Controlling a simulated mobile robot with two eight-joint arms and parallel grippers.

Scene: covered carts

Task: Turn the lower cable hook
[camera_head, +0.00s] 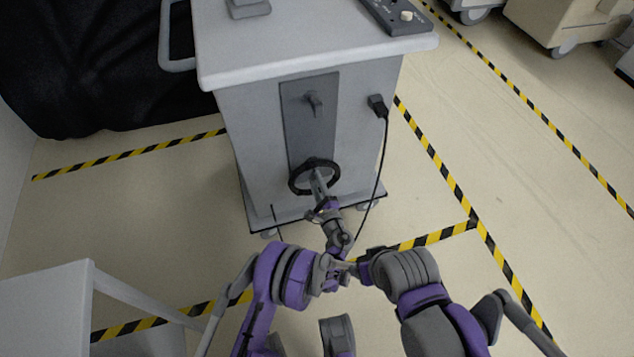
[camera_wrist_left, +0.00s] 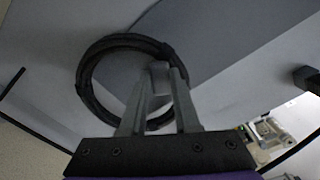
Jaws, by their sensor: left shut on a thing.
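The lower cable hook shows as a grey block between my fingertips in the left wrist view (camera_wrist_left: 160,76). A black coiled cable (camera_head: 293,183) hangs as a ring around it on the cart's grey panel. The ring also shows in the left wrist view (camera_wrist_left: 88,85). My left gripper (camera_head: 318,178) reaches through the ring and is shut on the hook; its fingers hide most of the hook in the head view. The upper cable hook (camera_head: 314,101) sits higher on the same panel, bare. My right arm is at the lower right; its fingers cannot be made out clearly.
The grey cart (camera_head: 250,140) stands on castors. A black plug (camera_head: 377,104) on its front has a cable hanging to the floor. A grey stand (camera_head: 45,310) is at the lower left. A black cover (camera_head: 90,70) lies behind.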

